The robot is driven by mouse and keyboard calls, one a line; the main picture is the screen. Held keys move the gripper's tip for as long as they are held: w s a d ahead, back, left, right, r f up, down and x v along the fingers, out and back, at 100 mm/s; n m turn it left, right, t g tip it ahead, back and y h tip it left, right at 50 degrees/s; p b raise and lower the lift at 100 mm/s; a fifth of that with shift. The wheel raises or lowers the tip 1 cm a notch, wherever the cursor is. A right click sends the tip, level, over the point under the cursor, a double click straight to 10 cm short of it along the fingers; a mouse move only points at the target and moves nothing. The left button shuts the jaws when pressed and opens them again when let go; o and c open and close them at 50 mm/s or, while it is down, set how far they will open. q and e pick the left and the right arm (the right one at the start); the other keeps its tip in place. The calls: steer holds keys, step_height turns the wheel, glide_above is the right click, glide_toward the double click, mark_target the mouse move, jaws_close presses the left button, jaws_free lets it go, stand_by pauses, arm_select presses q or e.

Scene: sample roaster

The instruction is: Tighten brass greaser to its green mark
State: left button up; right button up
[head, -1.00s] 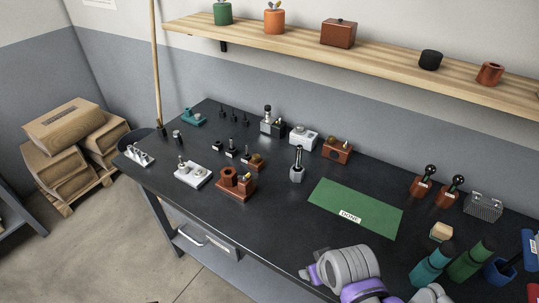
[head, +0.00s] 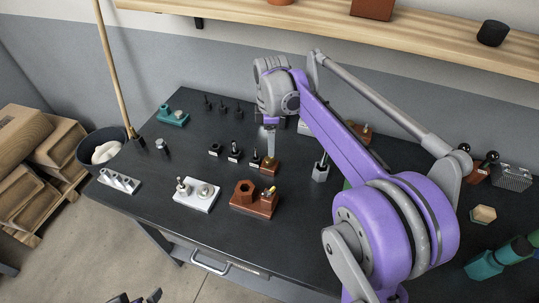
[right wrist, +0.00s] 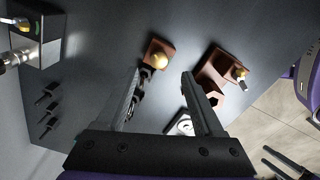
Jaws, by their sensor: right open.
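A small dark metal block (right wrist: 48,40) with a green mark and a brass knob (right wrist: 22,23) is at the left edge of the right wrist view; I take this for the greaser. My right gripper (head: 270,143) is over the middle of the bench, open and empty. In the right wrist view its fingers (right wrist: 161,80) are apart, with a small brown block with a brass dome (right wrist: 159,55) beyond them. My left gripper (head: 137,298) barely shows at the bottom edge, its fingers apart.
A brown block (head: 254,202) with a hex socket and brass part and a white block (head: 197,196) stand near the front edge. A teal block (head: 173,118) and several black pegs are behind. The shelf (head: 440,45) runs above the back.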

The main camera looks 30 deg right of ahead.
mark_target(270, 159)
step_height(270, 159, down, 8)
steer(key=shift+w+r, duration=0.1)
steer(key=shift+r, duration=0.05)
jaws_close()
stand_by(0.4)
